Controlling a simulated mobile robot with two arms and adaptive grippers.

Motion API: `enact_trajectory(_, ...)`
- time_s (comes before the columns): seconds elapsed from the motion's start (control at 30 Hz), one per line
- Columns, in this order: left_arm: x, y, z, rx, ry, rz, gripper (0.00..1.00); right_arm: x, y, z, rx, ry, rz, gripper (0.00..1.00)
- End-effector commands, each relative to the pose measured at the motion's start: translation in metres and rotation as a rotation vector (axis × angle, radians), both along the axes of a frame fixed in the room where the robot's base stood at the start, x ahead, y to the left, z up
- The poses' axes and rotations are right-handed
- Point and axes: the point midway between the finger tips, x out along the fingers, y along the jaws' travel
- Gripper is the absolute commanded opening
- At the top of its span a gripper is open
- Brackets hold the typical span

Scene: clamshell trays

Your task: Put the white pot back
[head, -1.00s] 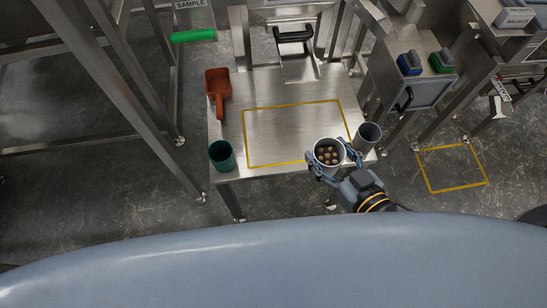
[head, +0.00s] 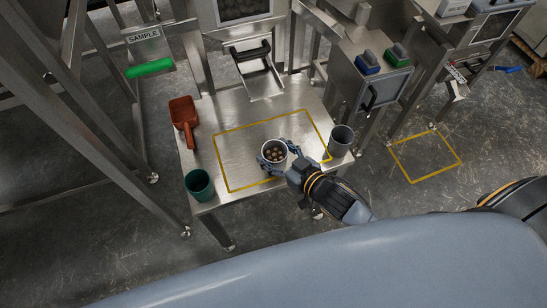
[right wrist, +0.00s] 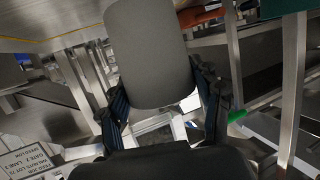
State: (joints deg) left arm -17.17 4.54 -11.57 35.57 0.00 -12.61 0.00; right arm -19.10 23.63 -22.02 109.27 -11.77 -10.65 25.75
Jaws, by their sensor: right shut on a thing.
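The white pot (head: 265,159) holds several brown round pieces and stands upright inside the yellow outline (head: 222,163) on the steel table (head: 205,112). Whether it touches the table or is a little above it, I cannot tell. My right gripper (head: 277,156) is shut on the pot, with a finger on each side. In the right wrist view the pot's plain wall (right wrist: 150,55) fills the upper middle between the fingers (right wrist: 163,108) and looks grey in shadow. My left gripper is not in view.
A grey pot (head: 341,143) stands near the table's right edge. A green pot (head: 199,186) is at the front left corner, with a red scoop (head: 185,120) behind it. A steel chute with a black handle (head: 252,53) is at the back. The outline's left part is clear.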

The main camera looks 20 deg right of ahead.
Motion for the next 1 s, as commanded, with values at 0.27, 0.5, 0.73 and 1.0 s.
enact_trajectory(0.27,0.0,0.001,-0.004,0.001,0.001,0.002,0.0,0.009,0.002,-0.029,0.001,0.003,0.0,0.35)
enact_trajectory(0.5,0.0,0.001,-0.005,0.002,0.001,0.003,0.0,0.009,0.002,-0.041,0.002,-0.003,0.002,0.35)
enact_trajectory(0.73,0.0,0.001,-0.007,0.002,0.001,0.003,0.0,0.009,0.002,-0.043,0.001,-0.002,0.002,0.35)
enact_trajectory(1.0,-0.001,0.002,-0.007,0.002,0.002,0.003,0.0,0.009,0.002,-0.044,0.0,0.0,0.001,0.87)
